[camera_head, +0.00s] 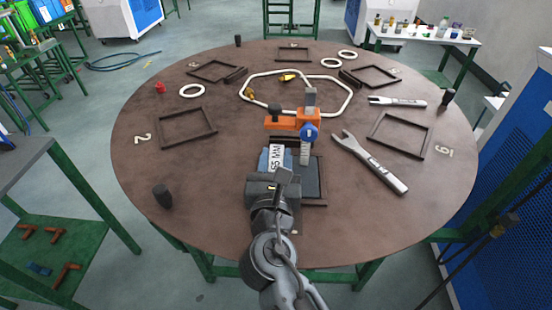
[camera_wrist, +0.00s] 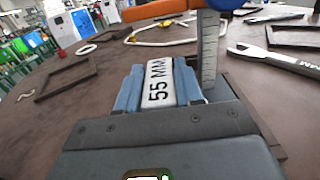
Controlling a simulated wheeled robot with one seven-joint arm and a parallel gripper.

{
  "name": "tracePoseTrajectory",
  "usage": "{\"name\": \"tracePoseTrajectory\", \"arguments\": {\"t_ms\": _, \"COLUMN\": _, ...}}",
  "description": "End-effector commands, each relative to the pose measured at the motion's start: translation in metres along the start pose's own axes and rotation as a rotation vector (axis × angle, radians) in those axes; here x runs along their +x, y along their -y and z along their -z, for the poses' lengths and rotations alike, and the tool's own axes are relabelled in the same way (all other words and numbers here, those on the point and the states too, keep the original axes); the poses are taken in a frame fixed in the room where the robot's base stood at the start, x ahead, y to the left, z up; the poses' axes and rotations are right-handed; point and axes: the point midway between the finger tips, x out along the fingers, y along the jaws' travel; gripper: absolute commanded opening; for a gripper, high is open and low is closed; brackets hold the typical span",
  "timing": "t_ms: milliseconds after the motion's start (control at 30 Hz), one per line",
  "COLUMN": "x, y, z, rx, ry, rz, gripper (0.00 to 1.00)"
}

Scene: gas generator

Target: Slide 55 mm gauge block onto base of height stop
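The gauge block (camera_head: 275,157), white and marked "55 MM", is at the near middle of the round table; it also shows in the wrist view (camera_wrist: 158,83). My gripper (camera_head: 274,162) has blue fingers on both sides of the block and appears shut on it. In the wrist view the gripper's fingers (camera_wrist: 159,88) flank the white face. The height stop (camera_head: 292,120) has an orange arm, a blue knob and a graduated upright post just right of the block. Its dark base (camera_head: 313,178) is partly hidden by my gripper; whether the block touches it I cannot tell.
The round brown table (camera_head: 230,215) holds a wrench (camera_head: 370,163) to the right and a smaller wrench (camera_head: 398,101) behind it. Empty dark frames (camera_head: 187,128) lie around the table. A pale looped tube (camera_head: 262,75) lies behind the stop. The left front is mostly clear.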

Motion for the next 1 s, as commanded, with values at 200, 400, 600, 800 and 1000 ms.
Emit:
{"name": "tracePoseTrajectory", "arguments": {"t_ms": 200, "x": 0.000, "y": 0.000, "z": -0.001, "rx": 0.001, "ry": 0.001, "rz": 0.000, "gripper": 0.53}}
{"name": "tracePoseTrajectory", "arguments": {"t_ms": 400, "x": 0.000, "y": 0.000, "z": -0.001, "rx": 0.000, "ry": 0.001, "rz": 0.000, "gripper": 0.66}}
{"name": "tracePoseTrajectory", "arguments": {"t_ms": 600, "x": -0.002, "y": 0.000, "z": 0.001, "rx": 0.000, "ry": -0.001, "rz": 0.000, "gripper": 0.66}}
{"name": "tracePoseTrajectory", "arguments": {"t_ms": 800, "x": -0.025, "y": 0.000, "z": 0.002, "rx": -0.001, "ry": -0.001, "rz": -0.002, "gripper": 0.66}}
{"name": "tracePoseTrajectory", "arguments": {"t_ms": 1000, "x": -0.057, "y": 0.000, "z": 0.002, "rx": 0.001, "ry": 0.000, "rz": -0.002, "gripper": 0.66}}
